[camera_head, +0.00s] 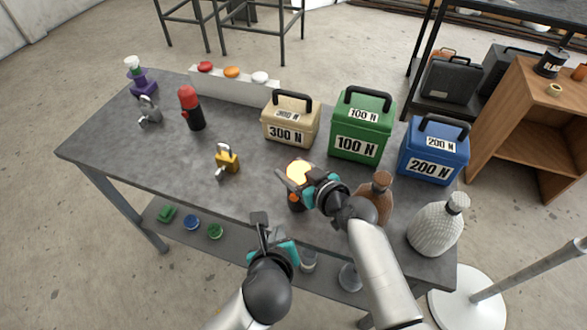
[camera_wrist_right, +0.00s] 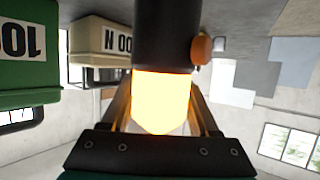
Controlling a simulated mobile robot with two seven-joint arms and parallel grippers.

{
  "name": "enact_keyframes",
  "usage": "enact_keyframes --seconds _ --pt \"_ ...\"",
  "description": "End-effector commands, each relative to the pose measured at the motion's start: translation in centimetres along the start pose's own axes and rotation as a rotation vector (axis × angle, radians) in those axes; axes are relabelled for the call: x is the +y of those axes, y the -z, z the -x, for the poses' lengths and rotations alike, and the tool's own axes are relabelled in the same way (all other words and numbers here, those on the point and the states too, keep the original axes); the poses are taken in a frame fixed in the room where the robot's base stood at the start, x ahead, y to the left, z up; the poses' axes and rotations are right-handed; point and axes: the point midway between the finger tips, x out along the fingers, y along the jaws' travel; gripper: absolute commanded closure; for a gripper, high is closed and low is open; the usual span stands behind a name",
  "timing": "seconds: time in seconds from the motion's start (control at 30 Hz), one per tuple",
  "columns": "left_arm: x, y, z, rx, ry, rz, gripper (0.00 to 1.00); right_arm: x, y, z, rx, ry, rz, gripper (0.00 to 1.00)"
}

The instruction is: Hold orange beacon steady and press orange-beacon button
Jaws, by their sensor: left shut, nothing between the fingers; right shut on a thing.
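The orange beacon (camera_head: 299,171) stands upright near the front middle of the grey table, its dome glowing bright yellow-orange above a black body. My right gripper (camera_head: 296,186) is shut on the beacon around its dome. In the right wrist view the picture is upside down: the glowing dome (camera_wrist_right: 160,100) sits between the fingers, with the black body beyond it. The orange button (camera_wrist_right: 201,48) sticks out from the side of the body and is not covered. My left gripper (camera_head: 261,222) is shut and empty at the table's front edge, lower left of the beacon and apart from it.
A brass padlock (camera_head: 227,159) and red beacon (camera_head: 191,108) stand to the left. Beige (camera_head: 290,122), green (camera_head: 361,125) and blue (camera_head: 434,151) weight cases stand behind. A brown bottle (camera_head: 374,198) and white bottle (camera_head: 437,226) stand close on the right. The table's left front is clear.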

Motion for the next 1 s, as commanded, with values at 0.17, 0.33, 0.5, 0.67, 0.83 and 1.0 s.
enact_keyframes --seconds 0.17,0.33,0.5,0.67,0.83,1.0 --pt "0.0 0.0 0.0 0.000 0.000 0.000 1.00 0.0 -0.1 0.0 -0.001 0.000 0.000 0.25" --pt "0.0 0.0 0.0 0.000 0.000 0.000 1.00 0.0 0.0 0.0 -0.001 0.000 0.000 0.06" --pt "0.0 0.0 0.0 0.000 0.000 0.000 1.00 0.0 0.0 0.0 0.000 0.000 0.000 0.04" --pt "0.0 0.0 0.0 0.000 0.000 0.000 1.00 0.0 0.0 0.1 0.000 0.000 0.000 0.04" --pt "0.0 0.0 0.0 0.000 0.000 0.000 1.00 0.1 -0.1 1.3 -0.001 -0.001 0.002 0.04" --pt "0.0 0.0 0.0 0.001 0.000 0.000 1.00 0.1 -0.1 3.7 -0.002 -0.001 0.003 0.04"
